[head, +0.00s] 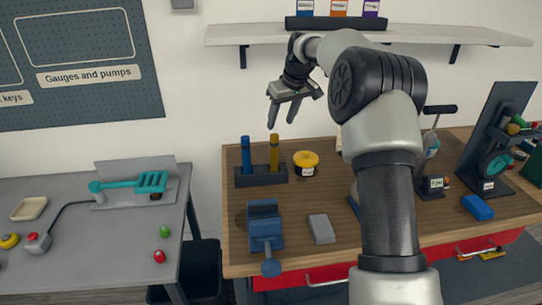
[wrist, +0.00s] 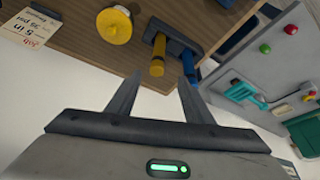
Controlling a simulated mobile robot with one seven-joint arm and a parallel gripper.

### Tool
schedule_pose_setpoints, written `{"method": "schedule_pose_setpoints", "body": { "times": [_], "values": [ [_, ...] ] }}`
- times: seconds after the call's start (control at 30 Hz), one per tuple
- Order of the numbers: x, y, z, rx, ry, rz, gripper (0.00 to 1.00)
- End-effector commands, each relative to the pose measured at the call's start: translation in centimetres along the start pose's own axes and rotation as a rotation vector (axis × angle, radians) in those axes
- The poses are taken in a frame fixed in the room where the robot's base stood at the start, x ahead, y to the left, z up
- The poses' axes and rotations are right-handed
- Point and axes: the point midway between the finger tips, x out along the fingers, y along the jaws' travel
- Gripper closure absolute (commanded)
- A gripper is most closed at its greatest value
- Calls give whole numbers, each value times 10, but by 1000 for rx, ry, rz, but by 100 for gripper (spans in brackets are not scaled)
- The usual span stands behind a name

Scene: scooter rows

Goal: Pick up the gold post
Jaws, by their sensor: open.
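The gold post (head: 274,151) stands upright in a dark holder (head: 261,177) on the wooden bench, to the right of a blue post (head: 246,154). My gripper (head: 282,116) is open and empty, above the holder and a little higher than the gold post's top. In the wrist view the gold post (wrist: 157,57) shows beyond and between my open fingers (wrist: 157,87), its top end towards the camera. The blue post (wrist: 189,68) is just to its right there, close to the right finger's line. The gripper is apart from both posts.
A yellow round knob-like object (head: 306,160) sits right of the holder. A blue vise (head: 265,229) and a grey block (head: 321,229) are in front. A shelf (head: 360,35) with boxes hangs above. A grey table (head: 85,235) stands left, across a gap.

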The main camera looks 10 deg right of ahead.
Motion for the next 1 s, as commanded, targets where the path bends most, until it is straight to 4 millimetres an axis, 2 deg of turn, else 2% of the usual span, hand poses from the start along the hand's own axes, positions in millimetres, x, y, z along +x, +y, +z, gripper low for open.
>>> {"method": "schedule_pose_setpoints", "body": {
  "times": [0.17, 0.6, 0.87, 1.0],
  "values": [
    [26, 5, -2, -1, 0, -9, 53],
    [115, 4, -1, 0, 1, -7, 53],
    [136, 4, 0, 0, 1, -7, 53],
    [154, 5, 2, 0, 0, -7, 53]
  ]
}}
